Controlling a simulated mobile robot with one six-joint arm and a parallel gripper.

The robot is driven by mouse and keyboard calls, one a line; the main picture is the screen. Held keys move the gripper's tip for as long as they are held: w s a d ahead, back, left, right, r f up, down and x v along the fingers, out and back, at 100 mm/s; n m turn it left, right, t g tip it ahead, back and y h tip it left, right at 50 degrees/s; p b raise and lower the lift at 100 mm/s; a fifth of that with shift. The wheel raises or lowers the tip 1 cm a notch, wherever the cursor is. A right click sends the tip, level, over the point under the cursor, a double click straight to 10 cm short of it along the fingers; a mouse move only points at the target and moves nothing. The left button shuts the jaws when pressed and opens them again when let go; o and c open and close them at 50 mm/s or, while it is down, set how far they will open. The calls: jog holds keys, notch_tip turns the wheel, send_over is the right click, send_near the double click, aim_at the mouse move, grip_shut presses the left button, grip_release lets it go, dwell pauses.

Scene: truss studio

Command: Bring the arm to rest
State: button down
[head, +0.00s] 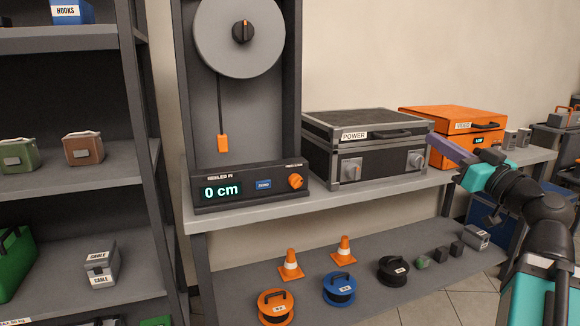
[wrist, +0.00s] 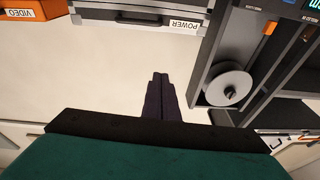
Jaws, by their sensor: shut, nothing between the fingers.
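My arm reaches in from the right edge of the head view, with teal and black links. My gripper (head: 430,139) is at its end, in front of the right end of the POWER case and the left part of the VIDEO case in the picture. In the wrist view its two dark fingers (wrist: 160,76) lie together, shut and empty. They appear clear of the cases, though the exact gap cannot be told.
The black POWER case (head: 380,137) and orange VIDEO case (head: 440,118) stand on the grey bench (head: 340,190). A reel gauge reading 0 cm (head: 250,189) stands left. Cable reels (head: 338,290) and cones (head: 290,266) are on the lower shelf. A shelving rack (head: 75,190) stands far left.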

jog(key=w+a+f+m+g+y+p, duration=0.1)
jog(key=w+a+f+g+p, duration=0.2)
jog(key=w+a+f+p, duration=0.45)
jog(key=w+a+f+g+p, duration=0.2)
jog(key=a+f+p, duration=0.2)
jog(key=f, duration=0.6)
jog(key=s+a+f+g+p, duration=0.3)
jog(key=a+f+p, duration=0.15)
jog(key=f, duration=0.55)
jog(key=s+a+f+g+p, duration=0.2)
jog(key=a+f+g+p, duration=0.3)
jog(key=f, duration=0.5)
jog(key=s+a+f+g+h+p, duration=0.2)
jog(key=s+a+f+g+p, duration=0.15)
jog(key=s+f, duration=0.65)
jog(key=s+a+f+g+h+p, duration=0.1)
jog(key=s+a+f+g+p, duration=0.2)
jog(key=s+f, duration=0.8)
jog(key=s+d+f+m+g+h+p, duration=0.1)
jog(key=s+d+g+h, duration=0.1)
jog(key=s+d, duration=0.3)
jog(key=s+d+f+m+g+h+p, duration=0.1)
jog(key=s+d, duration=0.5)
jog(key=s, duration=0.6)
jog(key=f+m+g+h, duration=0.1)
jog(key=g+h, duration=0.1)
jog(key=h, duration=0.1)
